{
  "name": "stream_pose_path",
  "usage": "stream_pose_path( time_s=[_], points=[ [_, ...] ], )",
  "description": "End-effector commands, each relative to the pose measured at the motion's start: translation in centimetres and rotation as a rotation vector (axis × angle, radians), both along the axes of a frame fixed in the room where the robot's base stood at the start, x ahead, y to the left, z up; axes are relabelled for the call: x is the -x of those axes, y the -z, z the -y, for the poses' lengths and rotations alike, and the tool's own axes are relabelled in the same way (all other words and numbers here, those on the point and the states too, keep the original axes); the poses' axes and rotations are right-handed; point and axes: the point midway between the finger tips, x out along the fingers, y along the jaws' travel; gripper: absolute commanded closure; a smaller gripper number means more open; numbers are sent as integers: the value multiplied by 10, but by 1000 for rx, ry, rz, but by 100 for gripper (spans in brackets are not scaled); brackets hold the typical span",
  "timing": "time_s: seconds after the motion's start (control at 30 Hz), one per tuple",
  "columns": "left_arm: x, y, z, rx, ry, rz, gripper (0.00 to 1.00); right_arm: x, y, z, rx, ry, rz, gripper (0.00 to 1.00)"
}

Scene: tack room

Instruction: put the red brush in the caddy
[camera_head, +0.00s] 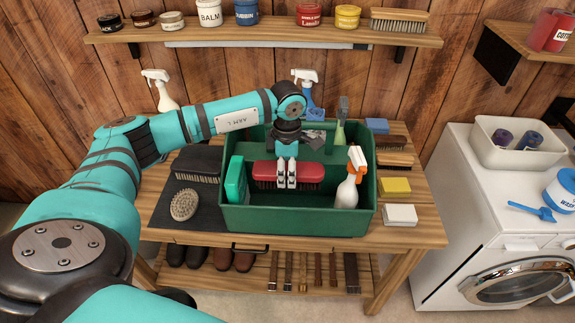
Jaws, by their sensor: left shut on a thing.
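The red brush (310,173), a red block with dark bristles below, is level and crosswise in the near compartment of the green caddy (290,222). My left gripper (286,182) reaches down from above and is shut on the brush at its middle. I cannot tell whether the bristles touch the caddy floor. A green item (235,180) stands at the compartment's left end and a white spray bottle with an orange head (351,180) at its right end. My right gripper is not in view.
The caddy stands on a wooden bench (418,230). A dark brush (197,164) and an oval brush (185,205) lie left of it on a dark mat. A yellow block (394,187) and a white block (400,215) lie to its right. A shelf (270,35) with jars runs above.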

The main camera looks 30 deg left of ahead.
Motion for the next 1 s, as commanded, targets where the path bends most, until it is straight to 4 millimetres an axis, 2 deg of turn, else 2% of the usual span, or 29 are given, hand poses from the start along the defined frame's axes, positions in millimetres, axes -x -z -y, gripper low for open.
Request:
stream_pose_path(
  time_s=[0.03, 0.7, 1.0],
  points=[
    [0, 10, 0, 1, 0, 1, 91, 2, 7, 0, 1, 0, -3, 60],
    [0, 90, 0, 1, 0, 1, 91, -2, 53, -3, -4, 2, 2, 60],
    [0, 112, 0, 1, 0, 1, 91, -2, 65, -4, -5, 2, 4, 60]
  ],
)
